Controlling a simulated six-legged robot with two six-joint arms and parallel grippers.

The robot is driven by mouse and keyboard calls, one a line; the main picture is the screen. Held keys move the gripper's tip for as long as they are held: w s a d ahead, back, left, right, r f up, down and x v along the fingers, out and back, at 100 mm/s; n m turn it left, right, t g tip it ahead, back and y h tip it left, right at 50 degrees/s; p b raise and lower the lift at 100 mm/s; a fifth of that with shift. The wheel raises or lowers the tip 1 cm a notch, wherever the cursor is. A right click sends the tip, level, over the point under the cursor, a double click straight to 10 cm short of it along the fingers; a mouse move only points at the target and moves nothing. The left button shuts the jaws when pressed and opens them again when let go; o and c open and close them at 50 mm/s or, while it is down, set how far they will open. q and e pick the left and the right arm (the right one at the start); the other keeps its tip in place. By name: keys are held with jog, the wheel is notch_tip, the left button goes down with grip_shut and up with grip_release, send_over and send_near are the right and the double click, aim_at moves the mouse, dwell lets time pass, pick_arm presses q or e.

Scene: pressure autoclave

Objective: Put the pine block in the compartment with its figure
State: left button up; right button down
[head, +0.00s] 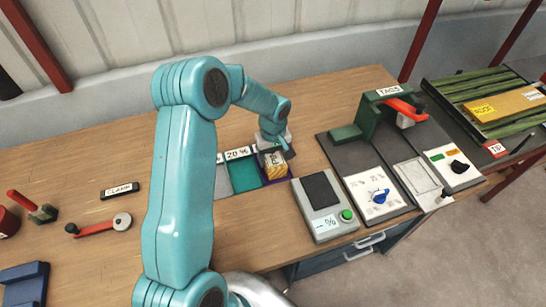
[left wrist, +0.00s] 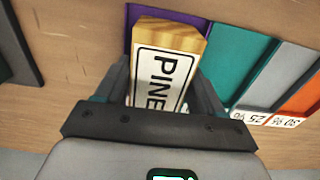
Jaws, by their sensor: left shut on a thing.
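The pine block (head: 274,167) is pale yellow wood with a white label reading PINE; it also shows in the left wrist view (left wrist: 180,38). My left gripper (head: 272,150) is shut on it, with a finger on each side. The block is at the purple compartment (head: 279,182), the rightmost of a row in the head view. In the left wrist view the purple compartment (left wrist: 137,17) shows behind the block's end. I cannot tell whether the block touches the compartment floor. The figure label of the purple compartment is hidden. My right gripper is not in view.
Left of the purple compartment are a teal compartment (head: 243,174) and a grey one; a 20 % label (head: 238,155) stands behind them. A moisture meter (head: 325,208) with a green button sits close on the right. The green TAGS press (head: 372,117) stands farther right.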

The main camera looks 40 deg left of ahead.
aim_at(273, 156)
pick_arm(q)
jog(key=shift+a+f, duration=0.1)
jog(key=shift+f, duration=0.05)
jog(key=o, duration=1.2)
jog(key=shift+c, duration=0.2)
jog(key=shift+r, duration=0.3)
jog(key=shift+a+r, duration=0.1)
jog(key=shift+r, duration=0.15)
notch_tip(273, 156, up, 11)
jog(key=b, duration=0.1)
jog(key=shift+r+b, duration=0.15)
jog(key=shift+b, duration=0.2)
